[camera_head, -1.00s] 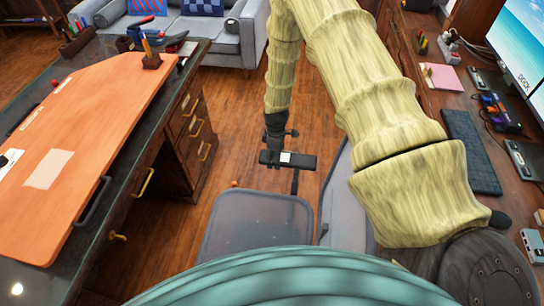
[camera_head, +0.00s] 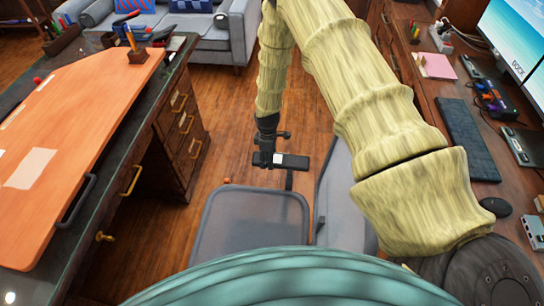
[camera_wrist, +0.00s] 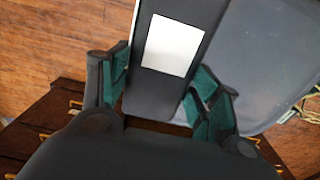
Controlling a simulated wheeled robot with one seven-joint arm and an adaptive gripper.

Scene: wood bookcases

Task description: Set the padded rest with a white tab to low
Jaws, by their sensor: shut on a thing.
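The padded rest (camera_head: 294,161) is a black armrest pad on a dark post, at the far side of the grey chair seat (camera_head: 250,228). A white tab lies on top of the pad, and the pad and tab also show large in the wrist view (camera_wrist: 172,45). My gripper (camera_head: 264,158) reaches down from above onto the pad's left end. In the wrist view my green-lined fingers (camera_wrist: 162,90) are shut on the pad, one on each side. The post's lower part is largely hidden.
A desk with an orange top (camera_head: 70,140) and drawers stands at the left. Another desk with a keyboard (camera_head: 468,138) and monitor is at the right. The chair's grey backrest (camera_head: 338,195) stands right of the seat. Wood floor is clear beyond, up to a sofa (camera_head: 215,40).

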